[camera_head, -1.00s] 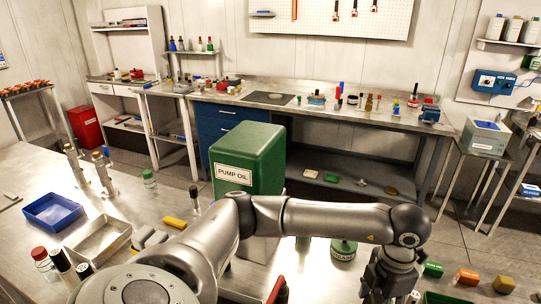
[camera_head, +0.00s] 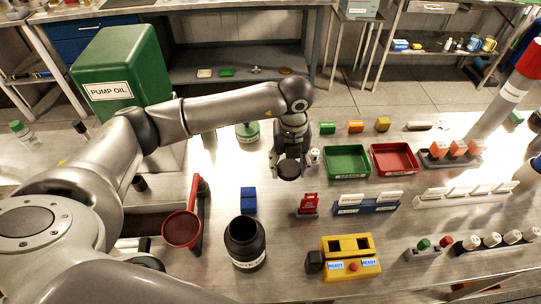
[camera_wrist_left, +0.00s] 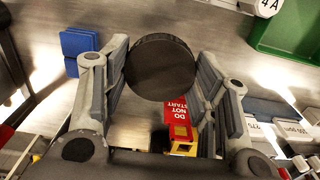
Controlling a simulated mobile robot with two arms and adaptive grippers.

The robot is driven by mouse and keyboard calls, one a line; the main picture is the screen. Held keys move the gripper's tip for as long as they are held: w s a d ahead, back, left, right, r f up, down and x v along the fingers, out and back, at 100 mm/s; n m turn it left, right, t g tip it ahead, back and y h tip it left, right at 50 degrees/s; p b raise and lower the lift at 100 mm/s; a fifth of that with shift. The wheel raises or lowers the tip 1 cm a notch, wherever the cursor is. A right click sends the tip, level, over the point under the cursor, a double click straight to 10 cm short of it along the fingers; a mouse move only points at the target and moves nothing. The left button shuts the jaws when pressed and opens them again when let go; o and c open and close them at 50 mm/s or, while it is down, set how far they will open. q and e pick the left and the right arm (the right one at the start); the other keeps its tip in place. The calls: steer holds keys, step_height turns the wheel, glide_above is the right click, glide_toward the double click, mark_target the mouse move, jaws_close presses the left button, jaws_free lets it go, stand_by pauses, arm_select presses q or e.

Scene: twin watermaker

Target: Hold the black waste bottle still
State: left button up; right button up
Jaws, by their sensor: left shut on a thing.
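The black waste bottle (camera_head: 245,252) stands upright on the metal bench, low in the middle of the head view. It is a wide black jar with a pale label, and its mouth looks open. My left gripper (camera_head: 289,171) is shut on a round black lid (camera_head: 289,168), above the bench and farther back than the bottle, apart from it. In the left wrist view the lid (camera_wrist_left: 161,68) sits between the two fingers. The bottle is not seen in the left wrist view. My right gripper is in neither view.
A red funnel-like cup (camera_head: 182,228) stands left of the bottle, and a blue block (camera_head: 248,201) behind it. A yellow device (camera_head: 350,258) is to its right. A red sign (camera_head: 308,204), a green tray (camera_head: 347,160) and a red tray (camera_head: 394,158) lie beyond.

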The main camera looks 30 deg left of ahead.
mark_target(287, 189)
arm_select(q)
step_height(287, 189, down, 7)
steer(key=shift+f+p, duration=0.1)
steer(key=shift+p, duration=0.85)
steer(key=shift+f, duration=0.5)
steer(key=shift+f, duration=0.1)
steer(key=o, duration=0.7)
steer(key=shift+f, duration=0.1)
steer(key=o, duration=0.4)
